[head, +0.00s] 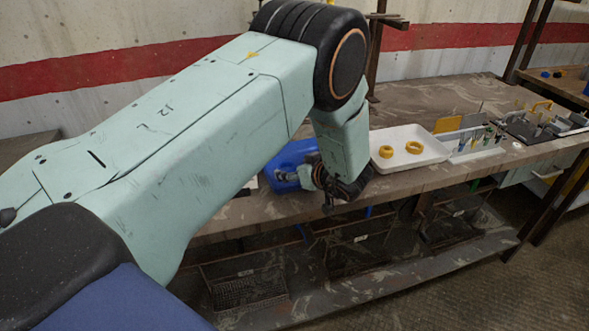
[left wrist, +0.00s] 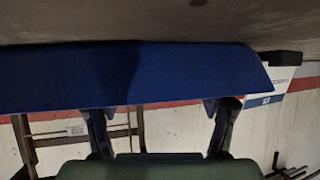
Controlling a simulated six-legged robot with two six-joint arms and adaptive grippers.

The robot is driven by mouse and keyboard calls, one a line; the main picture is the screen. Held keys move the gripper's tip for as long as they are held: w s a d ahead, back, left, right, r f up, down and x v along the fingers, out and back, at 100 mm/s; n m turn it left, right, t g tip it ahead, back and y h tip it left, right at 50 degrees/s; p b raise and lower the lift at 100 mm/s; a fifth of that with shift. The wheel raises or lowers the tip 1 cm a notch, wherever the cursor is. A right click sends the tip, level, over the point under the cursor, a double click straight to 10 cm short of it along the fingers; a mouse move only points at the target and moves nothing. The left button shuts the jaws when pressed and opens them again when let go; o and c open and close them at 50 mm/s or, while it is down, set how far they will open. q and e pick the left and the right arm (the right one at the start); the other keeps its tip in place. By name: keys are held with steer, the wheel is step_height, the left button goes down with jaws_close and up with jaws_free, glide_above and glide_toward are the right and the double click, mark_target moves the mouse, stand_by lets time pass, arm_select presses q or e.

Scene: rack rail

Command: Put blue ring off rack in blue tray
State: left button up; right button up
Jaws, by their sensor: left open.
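The blue tray (head: 287,158) lies on the workbench, partly hidden behind my left arm. My left gripper (head: 322,192) hangs at the tray's near right side, with its fingers apart. In the left wrist view, the tray's blue wall (left wrist: 150,75) stretches across the picture just beyond the open fingers (left wrist: 160,108). Nothing shows between the fingers. Whether they touch the tray I cannot tell. I cannot make out a blue ring in either view. My right gripper is not in view.
A white tray (head: 440,153) with two yellow rings (head: 414,147) stands right of my gripper. Beyond it is a holder with several small tools (head: 478,138). Wire baskets (head: 250,283) sit on the shelf below. Bare benchtop (head: 430,98) shows behind the white tray.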

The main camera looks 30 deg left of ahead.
arm_select(q)
steer(key=shift+a, duration=0.25)
steer(key=shift+s, duration=0.1)
steer(key=p+v, duration=0.8)
steer(key=v, duration=0.2)
steer(key=shift+d+r, duration=0.1)
steer(key=shift+r, duration=0.1)
steer(key=shift+s+d+r+p, duration=0.15)
steer(key=shift+d+r+p, duration=0.1)
steer(key=shift+d+p, duration=0.4)
steer(key=shift+s, duration=0.2)
steer(key=shift+w+d, duration=0.1)
steer(key=shift+f, duration=0.1)
